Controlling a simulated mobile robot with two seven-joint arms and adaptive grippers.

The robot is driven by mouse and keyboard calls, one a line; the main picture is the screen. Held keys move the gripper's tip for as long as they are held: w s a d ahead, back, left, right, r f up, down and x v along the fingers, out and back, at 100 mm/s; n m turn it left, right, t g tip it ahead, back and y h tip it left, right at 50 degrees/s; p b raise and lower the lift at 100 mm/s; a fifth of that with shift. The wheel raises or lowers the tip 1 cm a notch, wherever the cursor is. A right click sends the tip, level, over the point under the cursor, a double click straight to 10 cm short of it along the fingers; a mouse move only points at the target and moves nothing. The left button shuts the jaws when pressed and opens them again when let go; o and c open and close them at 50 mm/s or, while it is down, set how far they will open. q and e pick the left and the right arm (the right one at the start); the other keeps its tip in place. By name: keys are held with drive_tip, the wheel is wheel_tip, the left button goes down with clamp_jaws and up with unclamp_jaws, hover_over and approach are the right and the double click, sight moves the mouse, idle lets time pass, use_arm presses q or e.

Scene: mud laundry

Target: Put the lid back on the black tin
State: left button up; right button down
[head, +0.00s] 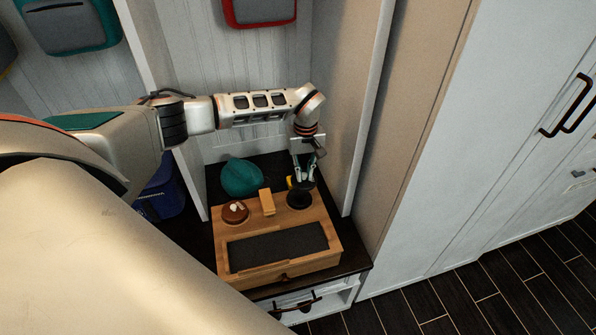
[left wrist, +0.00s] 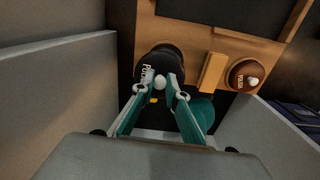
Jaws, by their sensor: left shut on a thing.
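My left gripper (head: 304,176) is over the back right of the wooden valet box. Its fingertips (left wrist: 164,86) are shut on the white knob of the black lid (left wrist: 151,70), which bears pale lettering. The lid is over the black tin (head: 299,200) and hides most of it in the left wrist view. I cannot tell whether the lid touches the tin's rim or hangs just above it. My right gripper is not in view.
The wooden box (head: 328,222) has a dark pad in front. A brown tin (head: 235,212) with a white knob and a tan block (head: 267,202) are on it. A teal pouch (head: 241,177) lies behind. A white side panel (head: 361,120) stands close right.

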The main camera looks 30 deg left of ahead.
use_arm(q)
drive_tip(key=shift+s+a+f, duration=0.25)
drive_tip(key=shift+a+f, duration=0.25)
drive_tip(key=shift+f, duration=0.1)
drive_tip(key=shift+a+f+n, duration=0.3)
drive_tip(key=shift+f+n, duration=0.1)
drive_tip(key=shift+f, duration=0.05)
drive_tip(key=b, duration=0.3)
hover_over(299, 197)
drive_tip(key=shift+f, duration=2.15)
drive_tip(key=shift+f+b, duration=0.4)
drive_tip(key=shift+f, duration=0.55)
drive_tip(key=shift+f, duration=0.2)
drive_tip(key=o, duration=0.9)
